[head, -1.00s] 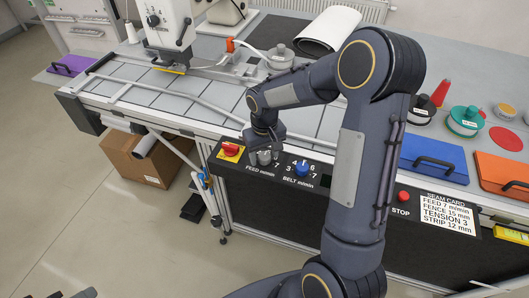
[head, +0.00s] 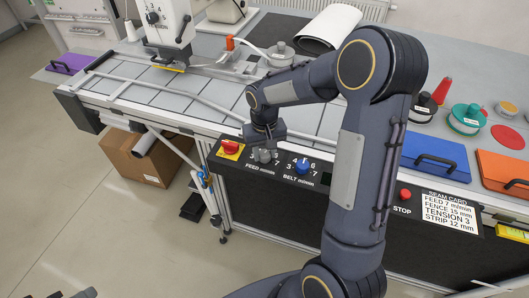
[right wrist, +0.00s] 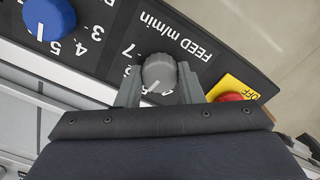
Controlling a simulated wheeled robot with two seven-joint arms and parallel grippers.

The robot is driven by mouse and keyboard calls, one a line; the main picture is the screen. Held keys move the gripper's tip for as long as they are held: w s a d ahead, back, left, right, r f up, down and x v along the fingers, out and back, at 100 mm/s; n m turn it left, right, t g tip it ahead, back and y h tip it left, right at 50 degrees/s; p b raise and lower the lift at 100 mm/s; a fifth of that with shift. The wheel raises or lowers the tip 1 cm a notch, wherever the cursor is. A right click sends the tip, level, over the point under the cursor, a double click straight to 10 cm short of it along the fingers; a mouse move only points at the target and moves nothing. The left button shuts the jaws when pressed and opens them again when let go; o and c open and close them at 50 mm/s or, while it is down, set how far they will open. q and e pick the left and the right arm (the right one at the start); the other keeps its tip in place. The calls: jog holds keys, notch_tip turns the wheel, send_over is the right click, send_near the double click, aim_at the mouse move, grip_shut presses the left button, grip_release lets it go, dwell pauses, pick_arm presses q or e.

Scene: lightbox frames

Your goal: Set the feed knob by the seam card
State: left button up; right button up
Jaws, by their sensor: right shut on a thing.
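The grey feed knob (head: 264,156) sits on the black control panel, between the red switch and the blue belt knob. My right gripper (right wrist: 158,88) is shut on the feed knob, one finger on each side of it in the right wrist view, where the knob (right wrist: 158,68) shows its white mark. The mark points down and slightly left in that picture, near a partly hidden figure that looks like 5. The figure 7 is up and left of the knob. The seam card (head: 449,212) reads FEED 7 m/min, FENCE 15 mm, TENSION 3, STRIP 12 mm.
The blue belt knob (head: 302,167) is close to the right of the feed knob. The red switch (head: 230,147) on its yellow plate is close to the left. A red stop button (head: 405,195) is farther right. A cardboard box (head: 145,158) stands under the table.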

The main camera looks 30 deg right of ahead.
aim_at(264, 153)
jog(key=m+b, duration=0.1)
jog(key=m, duration=0.2)
jog(key=shift+m, duration=0.3)
jog(key=m, duration=0.3)
jog(key=shift+m+b, duration=0.3)
jog(key=shift+b, duration=0.1)
jog(key=m, duration=0.3)
jog(key=shift+r+m, duration=0.1)
jog(key=shift+m, duration=0.3)
jog(key=m+p, duration=0.1)
jog(key=m, duration=0.3)
jog(key=shift+m, duration=0.7)
jog(key=o, duration=1)
notch_tip(264, 153, up, 8)
jog(key=shift+f, duration=0.15)
